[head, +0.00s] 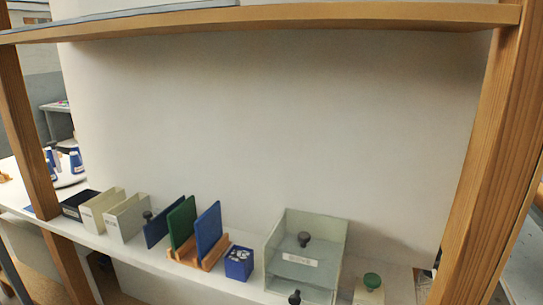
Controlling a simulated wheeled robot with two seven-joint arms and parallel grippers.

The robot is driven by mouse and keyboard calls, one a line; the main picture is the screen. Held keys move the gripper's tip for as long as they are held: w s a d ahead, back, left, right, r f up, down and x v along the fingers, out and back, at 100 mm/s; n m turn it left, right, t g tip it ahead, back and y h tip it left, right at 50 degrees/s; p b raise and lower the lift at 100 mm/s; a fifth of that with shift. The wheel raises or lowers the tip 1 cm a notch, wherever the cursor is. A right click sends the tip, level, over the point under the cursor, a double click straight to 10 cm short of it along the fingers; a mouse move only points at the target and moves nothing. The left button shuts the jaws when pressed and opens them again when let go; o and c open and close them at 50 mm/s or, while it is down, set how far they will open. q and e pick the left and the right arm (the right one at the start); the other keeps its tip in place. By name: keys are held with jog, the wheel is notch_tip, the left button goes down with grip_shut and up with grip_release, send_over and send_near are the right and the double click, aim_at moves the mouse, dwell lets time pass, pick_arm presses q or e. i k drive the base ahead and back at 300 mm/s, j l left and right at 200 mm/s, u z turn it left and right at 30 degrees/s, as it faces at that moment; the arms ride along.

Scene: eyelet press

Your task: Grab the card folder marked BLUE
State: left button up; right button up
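A blue upright folder or panel (208,229) stands in a wooden rack (188,259) on the white shelf. A green one (181,222) stands to its left in the same rack. A darker blue panel (157,230) stands tilted further left, beside the rack. No word BLUE can be read on any of them at this size. Neither of my grippers shows in the head view.
Left are pale file boxes (124,218) and a dark tray (72,212). Wooden posts (494,150) and an upper shelf (300,16) frame the space.

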aim_at(124, 222)
jog(key=k+j+u, duration=0.1)
jog(key=j+u, duration=0.6)
jog(key=u, duration=0.15)
